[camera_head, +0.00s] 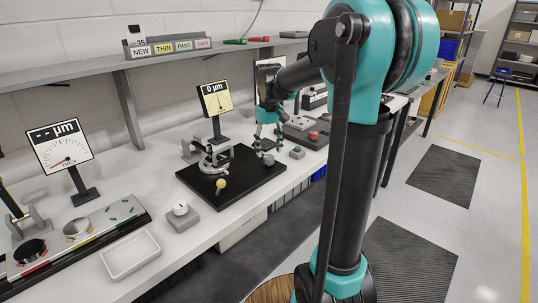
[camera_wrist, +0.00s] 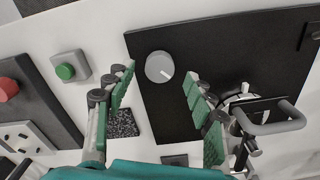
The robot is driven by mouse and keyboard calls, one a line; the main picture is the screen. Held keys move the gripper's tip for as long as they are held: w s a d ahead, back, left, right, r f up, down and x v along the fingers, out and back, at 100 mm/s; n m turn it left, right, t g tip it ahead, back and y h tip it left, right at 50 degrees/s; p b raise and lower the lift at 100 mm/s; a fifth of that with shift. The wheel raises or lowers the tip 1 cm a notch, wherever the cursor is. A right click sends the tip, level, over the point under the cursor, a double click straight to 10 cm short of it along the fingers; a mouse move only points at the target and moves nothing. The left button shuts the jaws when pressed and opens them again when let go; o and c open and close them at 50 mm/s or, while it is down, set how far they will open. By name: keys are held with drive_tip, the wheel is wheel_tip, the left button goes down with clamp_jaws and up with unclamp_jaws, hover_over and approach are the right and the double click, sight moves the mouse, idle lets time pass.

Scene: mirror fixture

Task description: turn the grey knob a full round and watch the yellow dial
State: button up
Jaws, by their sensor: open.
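The grey knob (camera_wrist: 157,65) is a round cap with a white pointer line, set on a black base plate (camera_wrist: 215,50). In the wrist view its line points to the lower right. My gripper (camera_wrist: 154,84) is open, with its green-padded fingers on either side below the knob in the picture and clear of it. In the head view my gripper (camera_head: 267,143) is over the right part of the plate, and the knob (camera_head: 268,159) shows just below the fingers. The yellow dial (camera_head: 216,98) stands behind the plate, reads 0 µm, and its needle points about straight up.
A green button (camera_head: 297,153) and a red button (camera_head: 313,135) are to the right. A shelf runs above.

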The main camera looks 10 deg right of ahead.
sight(269, 157)
wheel_tip(269, 157, up, 9)
drive_tip(key=shift+f, duration=0.15)
drive_tip(key=shift+s, duration=0.1)
idle(0.3)
